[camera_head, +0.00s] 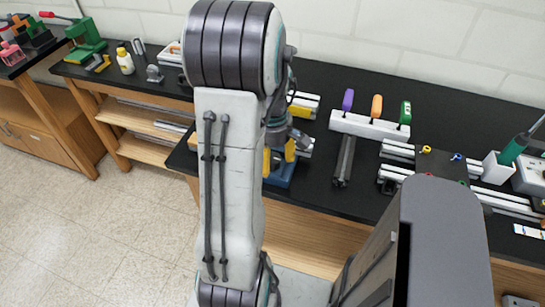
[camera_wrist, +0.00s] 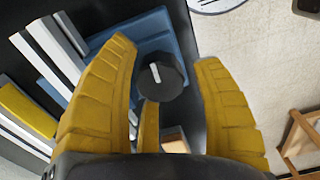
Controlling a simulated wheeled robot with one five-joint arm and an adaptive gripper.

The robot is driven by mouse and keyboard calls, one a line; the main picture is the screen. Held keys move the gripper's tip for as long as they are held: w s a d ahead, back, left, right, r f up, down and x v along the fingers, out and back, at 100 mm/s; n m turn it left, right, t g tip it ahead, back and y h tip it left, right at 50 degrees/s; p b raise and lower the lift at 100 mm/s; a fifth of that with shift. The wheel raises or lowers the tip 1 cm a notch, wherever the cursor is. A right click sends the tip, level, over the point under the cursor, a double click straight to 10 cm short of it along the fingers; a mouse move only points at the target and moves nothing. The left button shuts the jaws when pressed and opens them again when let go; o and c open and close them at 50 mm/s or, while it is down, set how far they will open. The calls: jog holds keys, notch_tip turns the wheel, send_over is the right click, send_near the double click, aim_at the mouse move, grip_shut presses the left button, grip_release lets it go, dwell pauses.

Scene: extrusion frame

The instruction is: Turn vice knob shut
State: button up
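The vice is a blue block (camera_wrist: 135,37) at the bench's front edge in the wrist view; in the head view its blue body (camera_head: 281,174) shows partly behind my arm. Its knob (camera_wrist: 163,77) is round and black with a white pointer mark. My gripper (camera_wrist: 166,55) has yellow fingers, spread open with the knob between them. The left finger is close to the knob, and a gap shows on the right. Contact cannot be told. The yellow fingers also show in the head view (camera_head: 278,157), beside my arm, where the knob is hidden.
Aluminium extrusions (camera_wrist: 47,60) and a yellow piece (camera_wrist: 27,108) lie left of the vice in the wrist view. A white rack (camera_head: 368,125) with coloured-handled tools stands further right on the black bench (camera_head: 325,185). Open floor (camera_wrist: 255,70) lies beyond the bench edge.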

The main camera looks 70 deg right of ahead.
jog(key=c, duration=1)
jog(key=shift+m+b, duration=0.4)
jog(key=shift+m, duration=0.7)
jog(key=o, duration=1.2)
jog(key=shift+c, duration=0.2)
notch_tip(320, 180, up, 12)
jog(key=shift+c, duration=0.2)
